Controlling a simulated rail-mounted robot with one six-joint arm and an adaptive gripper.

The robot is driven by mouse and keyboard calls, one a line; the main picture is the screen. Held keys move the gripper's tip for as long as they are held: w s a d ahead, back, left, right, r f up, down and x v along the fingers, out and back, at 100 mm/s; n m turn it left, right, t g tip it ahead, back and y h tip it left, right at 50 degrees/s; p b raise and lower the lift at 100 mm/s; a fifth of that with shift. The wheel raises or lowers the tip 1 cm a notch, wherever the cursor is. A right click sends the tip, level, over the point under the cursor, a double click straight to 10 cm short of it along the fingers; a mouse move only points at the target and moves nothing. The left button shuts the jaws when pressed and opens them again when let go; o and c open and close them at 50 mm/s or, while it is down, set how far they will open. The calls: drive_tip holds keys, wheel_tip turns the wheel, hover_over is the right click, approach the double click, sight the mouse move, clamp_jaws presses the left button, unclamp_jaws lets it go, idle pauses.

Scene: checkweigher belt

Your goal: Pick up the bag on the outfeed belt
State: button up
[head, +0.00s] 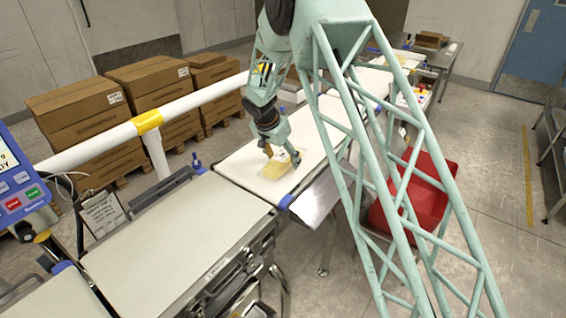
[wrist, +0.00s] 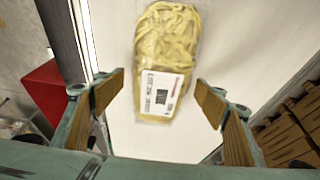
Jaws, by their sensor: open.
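The bag (wrist: 172,40) is clear with yellow contents and a white printed label (wrist: 161,92). It lies flat on the pale outfeed belt (wrist: 225,45). In the head view the bag (head: 274,171) is near the belt's near end, partly hidden by my gripper (head: 283,158). In the wrist view my gripper (wrist: 160,100) is open, with its two tan-padded fingers apart on the left and right of the bag's label end. Clear gaps show between the bag and both fingers, and nothing is held.
The weigher belt (head: 165,235) adjoins the outfeed belt at the near left. A red bin (head: 440,190) stands to the right, behind my lattice column. Stacked cartons (head: 80,115) and a white guard rail (head: 95,143) are at the left. A display panel (head: 15,180) is at the left edge.

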sight(283, 155)
drive_tip(key=shift+w+f, duration=0.15)
drive_tip(key=shift+f, duration=0.2)
drive_tip(key=shift+c, duration=0.5)
drive_tip(key=c, duration=1.1)
drive_tip(key=shift+r, duration=0.2)
wheel_tip(283, 155, up, 18)
drive_tip(key=shift+f+p, duration=0.15)
drive_tip(key=shift+p, duration=0.65)
